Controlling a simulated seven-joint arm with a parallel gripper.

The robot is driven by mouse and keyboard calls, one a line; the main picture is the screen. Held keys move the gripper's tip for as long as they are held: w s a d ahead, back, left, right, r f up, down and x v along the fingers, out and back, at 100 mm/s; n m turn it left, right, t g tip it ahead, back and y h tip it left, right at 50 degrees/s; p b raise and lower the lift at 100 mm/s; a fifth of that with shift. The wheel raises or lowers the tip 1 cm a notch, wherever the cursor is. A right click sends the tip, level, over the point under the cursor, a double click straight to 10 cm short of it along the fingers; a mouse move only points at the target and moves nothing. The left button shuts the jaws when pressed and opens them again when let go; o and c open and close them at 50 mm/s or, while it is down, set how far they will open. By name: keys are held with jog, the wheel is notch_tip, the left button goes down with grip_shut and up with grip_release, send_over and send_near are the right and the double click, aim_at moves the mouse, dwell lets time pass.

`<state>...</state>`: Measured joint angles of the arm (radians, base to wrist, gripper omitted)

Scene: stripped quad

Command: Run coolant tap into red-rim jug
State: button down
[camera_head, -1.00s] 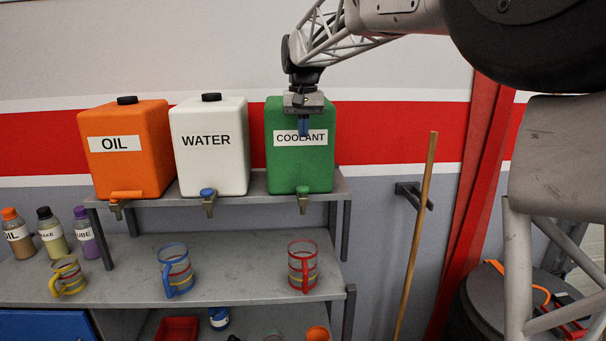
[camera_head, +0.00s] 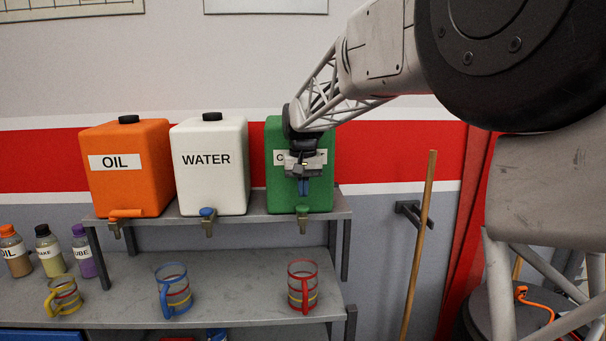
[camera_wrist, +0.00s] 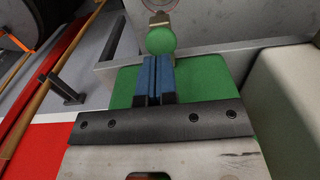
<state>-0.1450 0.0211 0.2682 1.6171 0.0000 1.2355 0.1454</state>
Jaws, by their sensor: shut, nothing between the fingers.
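The green coolant tank (camera_head: 321,170) stands on the upper shelf, with a green-knobbed tap (camera_head: 302,213) low on its front. The red-rim jug (camera_head: 302,287) stands upright on the lower shelf beneath the tap. My gripper (camera_head: 304,192) is shut and empty, its blue fingers pointing down in front of the tank, just above the tap knob. In the wrist view the shut fingers (camera_wrist: 154,62) point toward the round green knob (camera_wrist: 161,40); I cannot tell whether they touch it. My wrist hides part of the coolant label. The jug's contents are not clear.
The orange oil tank (camera_head: 127,190) and white water tank (camera_head: 209,185) stand to the left, each with a tap. A blue-rim jug (camera_head: 172,290) and a yellow-rim jug (camera_head: 63,295) share the lower shelf (camera_head: 235,300). A wooden pole (camera_head: 419,245) leans at the right.

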aim_at(303, 207)
jog(key=shift+f, duration=1.5)
jog(key=shift+f, duration=0.1)
jog(key=shift+f, duration=0.9)
jog(key=shift+s+f, duration=0.1)
jog(key=shift+f, duration=0.25)
dwell(1.8)
jog(key=shift+r, duration=0.1)
dwell(0.4)
notch_tip(303, 207, up, 15)
dwell(0.7)
